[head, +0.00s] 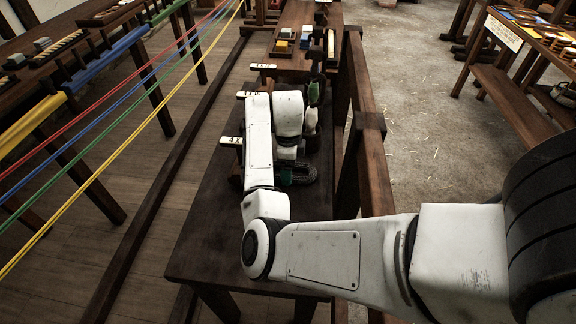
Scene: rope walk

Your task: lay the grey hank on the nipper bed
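My gripper (288,152) is over the dark wooden bench (215,245) in the middle of the head view. My own white arm covers most of it, and its fingers cannot be made out. A dark grey looped bundle, seemingly the grey hank (303,172), lies just below and beside the gripper, with a green patch (285,178) at its left. I cannot tell whether the gripper touches it. I cannot tell which part of the bench is the nipper bed.
White labels (231,141) stick out along the bench's left edge. A post and rail (370,140) run along its right side. Taut red, blue, green and yellow ropes (120,142) cross at left. A tray of coloured blocks (285,40) stands farther back. Open floor (425,130) lies right.

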